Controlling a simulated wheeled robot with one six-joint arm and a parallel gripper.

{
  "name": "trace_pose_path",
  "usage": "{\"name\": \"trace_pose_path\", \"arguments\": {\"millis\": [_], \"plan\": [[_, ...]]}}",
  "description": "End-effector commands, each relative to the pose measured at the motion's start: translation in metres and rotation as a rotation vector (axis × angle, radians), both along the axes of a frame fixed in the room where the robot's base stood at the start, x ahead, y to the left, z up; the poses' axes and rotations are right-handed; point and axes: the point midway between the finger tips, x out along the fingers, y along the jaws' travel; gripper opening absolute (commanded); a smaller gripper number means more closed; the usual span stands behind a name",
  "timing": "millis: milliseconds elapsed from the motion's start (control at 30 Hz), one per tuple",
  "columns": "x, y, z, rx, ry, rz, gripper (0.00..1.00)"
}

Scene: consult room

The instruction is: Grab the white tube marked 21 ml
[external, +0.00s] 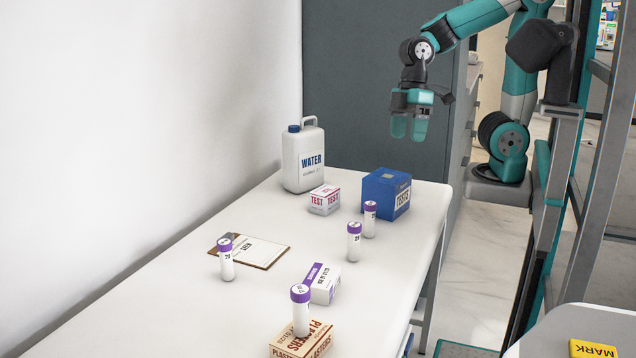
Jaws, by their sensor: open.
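Several white tubes with purple caps stand upright on the white table. One tube (227,262) stands at the left by the clipboard. A second tube (353,245) stands right of the middle, and a third tube (369,222) stands just behind it, near the blue box. A fourth tube (300,318) is nearest the camera, at the plasters box; I cannot tell if it stands on the box or behind it. The small markings are too small to read surely, so I cannot tell which is 21 ml. My gripper (409,128) is open and empty, pointing down, high beyond the table's far right end.
A water jug (303,160), a TEST box (324,200) and a blue TESTS box (384,193) stand at the table's (150,300) far end. A clipboard (262,252), a purple-white box (322,284) and a plasters box (312,340) lie nearer. The left foreground is clear.

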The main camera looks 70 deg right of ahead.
Motion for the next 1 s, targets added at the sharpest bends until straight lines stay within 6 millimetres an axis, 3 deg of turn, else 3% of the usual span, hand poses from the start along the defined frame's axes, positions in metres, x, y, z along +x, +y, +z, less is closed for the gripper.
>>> {"name": "trace_pose_path", "arguments": {"millis": [33, 200, 300, 467, 800, 1000], "plan": [[0.019, 0.004, -0.022, -0.047, -0.020, 0.101, 0.63], [0.064, 0.013, -0.042, -0.178, -0.058, 0.404, 0.63], [0.078, 0.018, -0.046, -0.216, -0.061, 0.508, 0.63], [0.084, 0.020, -0.059, -0.233, -0.059, 0.558, 0.63], [0.082, 0.019, -0.136, -0.233, -0.057, 0.555, 0.63], [0.082, 0.020, -0.162, -0.232, -0.061, 0.554, 0.63]]}}
